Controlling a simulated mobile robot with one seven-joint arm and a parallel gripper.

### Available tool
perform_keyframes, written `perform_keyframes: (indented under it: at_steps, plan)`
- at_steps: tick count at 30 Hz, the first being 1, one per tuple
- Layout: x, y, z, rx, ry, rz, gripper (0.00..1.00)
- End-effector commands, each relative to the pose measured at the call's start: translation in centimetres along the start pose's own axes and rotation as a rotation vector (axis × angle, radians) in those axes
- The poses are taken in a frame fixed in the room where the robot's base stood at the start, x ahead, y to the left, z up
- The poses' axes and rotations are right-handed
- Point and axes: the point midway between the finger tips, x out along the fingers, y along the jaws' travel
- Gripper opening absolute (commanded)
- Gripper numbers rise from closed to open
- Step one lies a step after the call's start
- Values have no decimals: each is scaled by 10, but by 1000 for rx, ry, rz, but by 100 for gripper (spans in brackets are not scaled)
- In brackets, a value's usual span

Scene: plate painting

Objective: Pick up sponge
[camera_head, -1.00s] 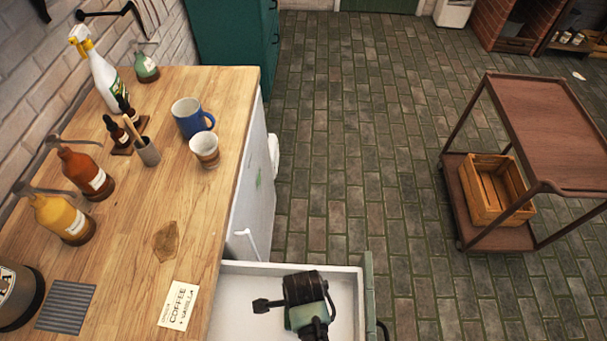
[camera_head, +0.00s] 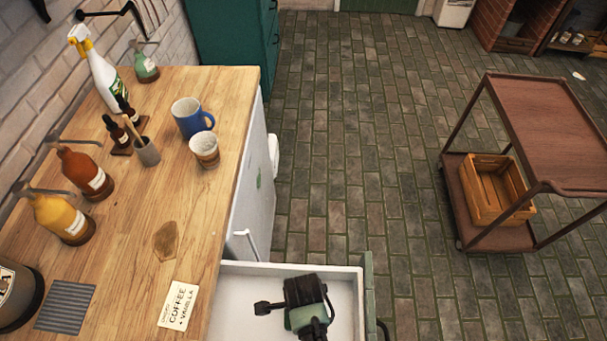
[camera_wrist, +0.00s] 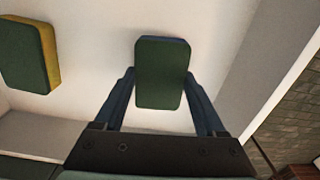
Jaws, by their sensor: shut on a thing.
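In the wrist view a sponge (camera_wrist: 162,88) with a dark green face and a bluish far edge sits between the two fingers of my gripper (camera_wrist: 160,76). The fingers are shut on its sides. A second sponge (camera_wrist: 26,52), green with a yellow side, lies to the left, apart from the gripper. Both are over the white inside of the open drawer (camera_head: 240,285). I cannot tell whether the held sponge touches the drawer floor.
The drawer wall (camera_wrist: 258,70) is close on the right in the wrist view. The wooden counter (camera_head: 120,225) beside the drawer holds bottles, a blue mug (camera_head: 190,120), a patterned cup (camera_head: 205,150) and a coffee card (camera_head: 178,305). A brown trolley (camera_head: 545,130) stands across the open floor.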

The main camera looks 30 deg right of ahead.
Motion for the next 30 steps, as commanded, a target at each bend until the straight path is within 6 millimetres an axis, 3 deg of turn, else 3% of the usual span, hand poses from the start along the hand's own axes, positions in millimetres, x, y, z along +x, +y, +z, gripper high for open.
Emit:
perform_keyframes:
  at_steps: [10, 24, 30]
  plan:
    - [-13, -1, 0, 0, 0, -2, 22]
    - [-89, -1, 0, 0, -1, -2, 22]
    - [-100, 0, 0, 0, 0, 0, 22]
